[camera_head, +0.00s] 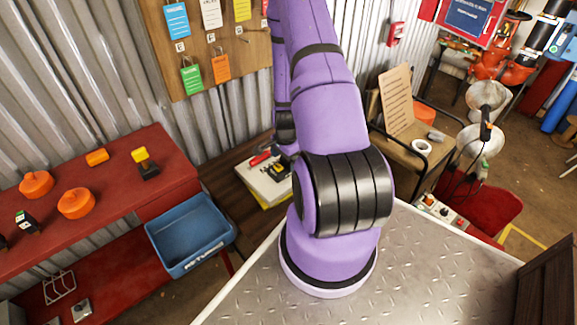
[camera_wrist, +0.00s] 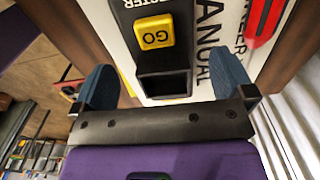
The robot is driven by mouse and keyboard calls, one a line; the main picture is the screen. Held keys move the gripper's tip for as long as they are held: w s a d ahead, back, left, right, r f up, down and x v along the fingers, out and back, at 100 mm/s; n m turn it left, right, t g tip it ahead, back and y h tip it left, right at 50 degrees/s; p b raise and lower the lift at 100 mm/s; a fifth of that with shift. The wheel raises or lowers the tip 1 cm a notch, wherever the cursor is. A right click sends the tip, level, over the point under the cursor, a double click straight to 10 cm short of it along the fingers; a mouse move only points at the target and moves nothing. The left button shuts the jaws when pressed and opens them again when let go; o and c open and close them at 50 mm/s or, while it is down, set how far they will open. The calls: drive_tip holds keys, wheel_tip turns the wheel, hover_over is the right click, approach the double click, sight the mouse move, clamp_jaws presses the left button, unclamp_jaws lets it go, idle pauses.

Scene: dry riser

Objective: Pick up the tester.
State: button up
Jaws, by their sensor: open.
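The tester (camera_wrist: 165,60) is a black device with a yellow GO button and partly cut-off white lettering; it fills the upper middle of the wrist view. It lies on a white booklet marked MANUAL (camera_wrist: 207,72). My gripper (camera_wrist: 166,84) is open, with one blue fingertip on each side of the tester's near end. Whether the fingers touch it cannot be told. In the head view the booklet (camera_head: 266,192) lies on a brown wooden surface, and my arm hides much of that spot and the gripper.
A red tool (camera_wrist: 266,22) lies right of the tester. In the head view, a blue bin (camera_head: 190,237) hangs by a red bench (camera_head: 115,185) holding orange parts. A tag board (camera_head: 205,50) is on the corrugated wall behind. A metal tread plate (camera_head: 430,270) is in front.

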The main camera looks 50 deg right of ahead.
sight(285, 165)
drive_tip(key=shift+w+f, duration=0.15)
drive_tip(key=shift+f, duration=1.55)
drive_tip(key=shift+c, duration=0.2)
drive_tip(key=c, duration=1.1)
drive_tip(key=shift+r, duration=0.1)
drive_tip(key=shift+r, duration=0.8)
wheel_tip(285, 165, up, 2)
drive_tip(key=s+d, duration=0.3)
drive_tip(key=d, duration=0.1)
drive_tip(key=s+d, duration=0.3)
drive_tip(key=d, duration=0.1)
drive_tip(key=s+d+r, duration=0.1)
drive_tip(key=s+d, duration=0.2)
drive_tip(key=d, duration=0.2)
drive_tip(key=shift+s+r, duration=0.1)
drive_tip(key=shift+s, duration=0.2)
